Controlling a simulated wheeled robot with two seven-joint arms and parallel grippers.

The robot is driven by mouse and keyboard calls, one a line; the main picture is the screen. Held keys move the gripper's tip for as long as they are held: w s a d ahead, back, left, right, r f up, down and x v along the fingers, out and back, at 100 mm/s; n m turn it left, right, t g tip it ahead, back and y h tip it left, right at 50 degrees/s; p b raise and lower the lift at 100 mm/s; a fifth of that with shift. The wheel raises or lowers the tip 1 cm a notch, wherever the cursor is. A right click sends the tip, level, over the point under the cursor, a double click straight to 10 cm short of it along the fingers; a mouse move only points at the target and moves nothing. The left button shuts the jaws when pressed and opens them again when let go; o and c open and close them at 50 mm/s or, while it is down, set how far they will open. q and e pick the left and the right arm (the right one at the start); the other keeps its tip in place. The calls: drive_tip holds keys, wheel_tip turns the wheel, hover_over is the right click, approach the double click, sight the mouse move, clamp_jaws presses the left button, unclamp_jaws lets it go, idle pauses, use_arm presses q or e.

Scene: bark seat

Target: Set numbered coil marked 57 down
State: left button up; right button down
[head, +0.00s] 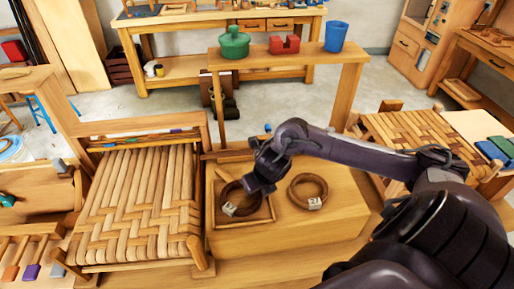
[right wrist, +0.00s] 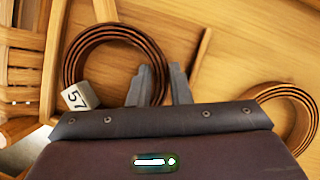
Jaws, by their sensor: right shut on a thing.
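The brown coil marked 57 (head: 246,212) is at the lower left of the wooden top, within the outline of a shallow wooden tray (head: 240,223). Its white tag reads 57 in the right wrist view, where the coil (right wrist: 116,31) lies flat at upper left. My right gripper (head: 262,185) is shut on the coil's wall; in the right wrist view its fingers (right wrist: 163,85) are on either side of the right part of the ring. I cannot tell whether the coil touches the tray floor. My left gripper is not in view.
A second tagged coil (head: 307,191) lies just right of the tray; it also shows in the right wrist view (right wrist: 285,98). A woven seat (head: 140,195) stands at left. A raised shelf behind holds a green pot (head: 234,43), a red block (head: 284,45) and a blue cup (head: 335,36).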

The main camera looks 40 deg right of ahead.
drive_tip(key=c, duration=1.6)
unclamp_jaws()
drive_tip(key=shift+f, duration=0.15)
drive_tip(key=shift+r, duration=0.25)
drive_tip(key=v, duration=1.1)
drive_tip(key=shift+s+r, duration=0.25)
drive_tip(key=shift+r, duration=0.05)
